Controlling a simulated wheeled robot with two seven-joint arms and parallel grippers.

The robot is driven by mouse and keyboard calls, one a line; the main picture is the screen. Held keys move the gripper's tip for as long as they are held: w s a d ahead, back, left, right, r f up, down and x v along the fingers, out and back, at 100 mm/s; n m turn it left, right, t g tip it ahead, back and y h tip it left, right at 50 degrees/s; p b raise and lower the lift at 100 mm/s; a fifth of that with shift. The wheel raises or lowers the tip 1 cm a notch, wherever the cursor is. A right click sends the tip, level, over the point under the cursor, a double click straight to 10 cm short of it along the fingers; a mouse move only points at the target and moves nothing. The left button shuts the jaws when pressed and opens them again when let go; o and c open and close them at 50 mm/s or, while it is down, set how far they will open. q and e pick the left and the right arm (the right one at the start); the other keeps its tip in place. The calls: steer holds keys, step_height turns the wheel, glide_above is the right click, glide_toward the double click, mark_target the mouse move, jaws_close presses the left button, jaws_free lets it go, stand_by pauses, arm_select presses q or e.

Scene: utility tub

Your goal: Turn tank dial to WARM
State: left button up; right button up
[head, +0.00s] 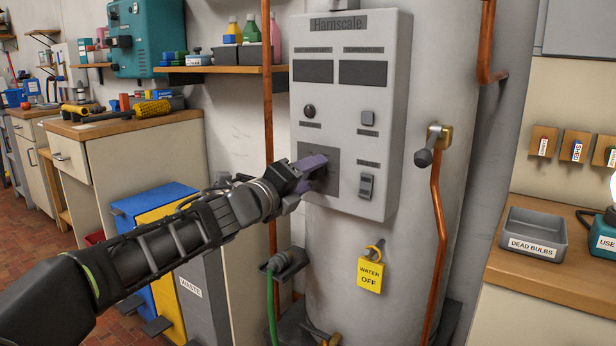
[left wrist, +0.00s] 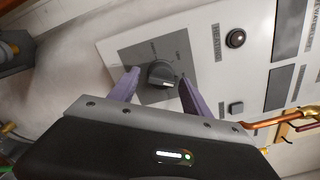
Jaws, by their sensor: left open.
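The tank control panel (head: 378,160) is a light grey box marked "Harnscale" on the front of the tall grey tank (head: 355,260). The dial is a dark round knob (left wrist: 161,74) on a darker grey square plate (left wrist: 150,48), seen in the left wrist view; its plate label is too small to read. In the head view my gripper hides the dial. My left gripper (head: 318,170) is at the plate, with purple fingers. In the left wrist view the open fingers (left wrist: 158,90) stand on either side of the knob; contact cannot be told. My right gripper is not in view.
The panel also has a round dark button (head: 309,111), a square button (head: 367,118) and a rocker switch (head: 366,186). A lever valve (head: 430,148) and copper pipe are at the right. A yellow "WATER OFF" tag (head: 370,274) hangs below.

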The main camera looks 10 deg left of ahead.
arm_select(q)
steer(key=v, duration=0.7)
steer(key=shift+s+p, duration=0.35)
steer(key=shift+p, duration=0.1)
steer(key=shift+a, duration=0.1)
